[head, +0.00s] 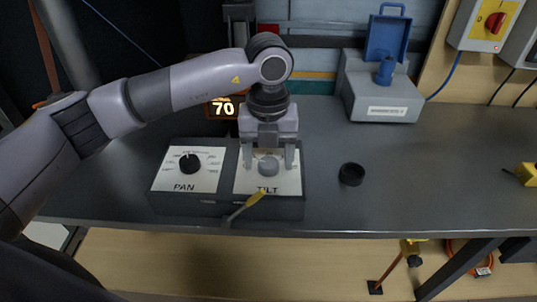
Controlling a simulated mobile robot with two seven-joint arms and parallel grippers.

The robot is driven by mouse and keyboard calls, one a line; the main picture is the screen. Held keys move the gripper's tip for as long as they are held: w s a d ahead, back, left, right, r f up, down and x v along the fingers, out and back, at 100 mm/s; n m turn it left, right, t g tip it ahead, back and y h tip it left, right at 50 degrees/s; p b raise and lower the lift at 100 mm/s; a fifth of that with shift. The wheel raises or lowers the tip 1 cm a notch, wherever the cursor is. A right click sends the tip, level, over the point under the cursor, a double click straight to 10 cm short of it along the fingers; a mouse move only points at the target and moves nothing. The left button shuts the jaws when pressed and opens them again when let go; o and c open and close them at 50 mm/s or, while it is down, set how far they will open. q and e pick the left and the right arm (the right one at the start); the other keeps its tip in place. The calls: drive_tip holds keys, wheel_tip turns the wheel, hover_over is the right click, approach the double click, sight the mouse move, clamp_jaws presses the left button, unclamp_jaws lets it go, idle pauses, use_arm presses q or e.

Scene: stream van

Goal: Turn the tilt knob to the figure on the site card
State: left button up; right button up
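The control box (225,206) on the bench has a white PAN panel on the left and a white TILT panel on the right. The grey tilt knob (268,166) sits on the TILT panel. My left gripper (268,160) points down over it, with one finger on each side and a gap showing between fingers and knob. It is open. The gripper hides part of the TILT scale. The black pan knob (190,163) is uncovered. I cannot make out a site card. My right gripper is not in view.
A yellow-handled tool (246,206) lies across the box's front edge. A black round cap (352,174) stands to the right. The right bench top is mostly clear.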

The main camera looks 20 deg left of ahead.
sight(268, 163)
use_arm(q)
wheel_tip(268, 163, up, 7)
drive_tip(key=shift+r, duration=0.1)
idle(0.5)
drive_tip(key=shift+s, duration=0.15)
